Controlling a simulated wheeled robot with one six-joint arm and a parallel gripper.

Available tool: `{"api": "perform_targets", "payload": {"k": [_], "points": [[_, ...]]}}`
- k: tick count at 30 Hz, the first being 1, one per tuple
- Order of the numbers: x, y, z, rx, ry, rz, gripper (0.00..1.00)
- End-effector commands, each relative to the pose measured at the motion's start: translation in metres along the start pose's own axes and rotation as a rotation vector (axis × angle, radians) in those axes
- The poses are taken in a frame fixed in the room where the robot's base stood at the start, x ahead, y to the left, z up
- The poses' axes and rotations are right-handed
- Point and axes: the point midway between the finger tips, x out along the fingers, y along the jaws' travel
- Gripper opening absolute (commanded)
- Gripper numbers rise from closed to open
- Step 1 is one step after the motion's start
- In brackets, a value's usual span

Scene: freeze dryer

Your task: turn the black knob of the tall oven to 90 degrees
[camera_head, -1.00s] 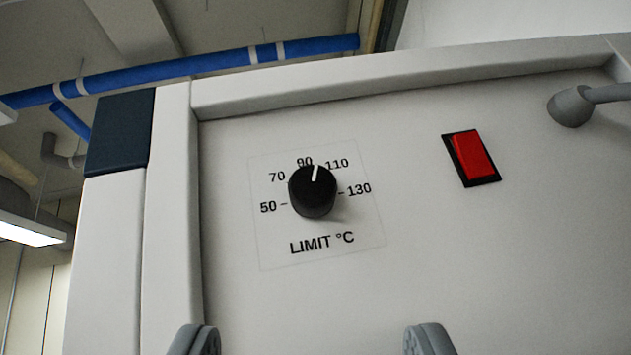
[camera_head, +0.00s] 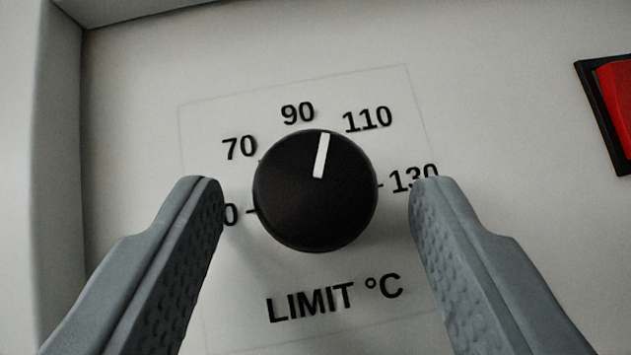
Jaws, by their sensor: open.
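The black knob (camera_head: 310,205) is round and sits on the oven's pale front panel (camera_head: 150,60). Its white pointer line (camera_head: 321,156) points up and slightly right, between the 90 mark (camera_head: 298,113) and the 110 mark (camera_head: 367,119). "LIMIT °C" is printed below it. My gripper (camera_head: 316,195) is open, with one grey finger on each side of the knob. A gap shows between each finger and the knob. The left finger partly covers the 50 label and the right finger tip meets the edge of the 130 label.
A red switch (camera_head: 617,95) in a black frame is at the right edge of the view. The panel's raised frame (camera_head: 45,170) runs along the left side.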

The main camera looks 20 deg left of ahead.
Motion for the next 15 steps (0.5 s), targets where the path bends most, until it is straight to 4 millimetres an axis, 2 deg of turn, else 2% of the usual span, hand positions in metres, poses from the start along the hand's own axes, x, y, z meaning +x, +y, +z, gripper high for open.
{"api": "perform_targets", "payload": {"k": [10, 15], "points": [[0.0019, 0.0003, 0.0004, 0.001, 0.000, 0.001, 0.52], [0.0018, 0.0002, 0.0003, 0.001, 0.000, 0.001, 0.19]]}}
